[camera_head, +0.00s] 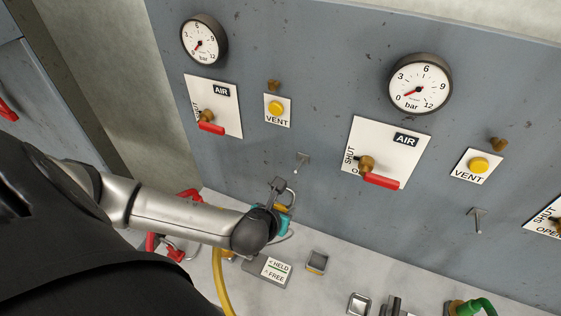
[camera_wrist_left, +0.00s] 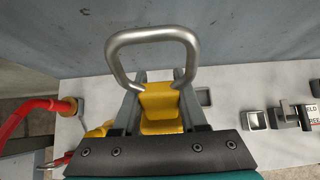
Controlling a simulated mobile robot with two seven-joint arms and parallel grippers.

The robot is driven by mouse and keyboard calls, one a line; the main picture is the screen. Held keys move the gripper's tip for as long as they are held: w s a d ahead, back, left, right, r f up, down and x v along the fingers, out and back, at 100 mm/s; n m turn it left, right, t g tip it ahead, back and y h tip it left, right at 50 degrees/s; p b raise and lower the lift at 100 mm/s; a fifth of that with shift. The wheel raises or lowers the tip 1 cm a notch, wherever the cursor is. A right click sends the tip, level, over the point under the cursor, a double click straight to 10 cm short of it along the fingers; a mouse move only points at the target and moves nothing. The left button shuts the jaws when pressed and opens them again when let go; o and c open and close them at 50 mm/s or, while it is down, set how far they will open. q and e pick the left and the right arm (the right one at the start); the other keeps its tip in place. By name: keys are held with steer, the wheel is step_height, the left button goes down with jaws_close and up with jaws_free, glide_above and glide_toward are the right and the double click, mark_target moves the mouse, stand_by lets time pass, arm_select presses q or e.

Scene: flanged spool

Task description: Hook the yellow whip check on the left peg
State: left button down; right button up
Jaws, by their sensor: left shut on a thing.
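My left gripper (camera_head: 282,200) is shut on the yellow whip check (camera_wrist_left: 160,105). The wrist view shows the yellow body between the fingers, with its steel loop (camera_wrist_left: 112,55) standing out beyond the fingertips. In the head view the loop (camera_head: 277,184) shows small at the gripper, just below the left peg (camera_head: 302,160) in the picture. The peg is a thin T-shaped metal hook on the grey panel. Whether the loop touches the peg or the panel is not clear, but it does not appear to be over it. My right gripper is not in view.
A second peg (camera_head: 478,218) is on the panel to the right. Above are gauges, red-handled valves and yellow vent buttons. A HELD/FREE plate (camera_head: 268,269), small metal cups (camera_head: 317,262), a yellow hose (camera_head: 221,285) and a green hose fitting (camera_head: 470,307) are below the panel.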

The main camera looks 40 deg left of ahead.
arm_select(q)
steer(key=shift+w+a+f, duration=0.2)
steer(key=shift+w+a, duration=0.15)
steer(key=shift+w, duration=1.15)
steer(key=shift+w+a+f, duration=0.15)
steer(key=shift+w+a, duration=0.25)
steer(key=shift+w, duration=1.15)
steer(key=shift+w+a+f, duration=0.2)
steer(key=shift+w+a, duration=0.15)
steer(key=shift+w, duration=1.15)
steer(key=shift+c, duration=1.8)
jaws_free()
steer(key=shift+s, duration=0.1)
steer(key=v, duration=1.5)
steer(key=shift+s, duration=0.1)
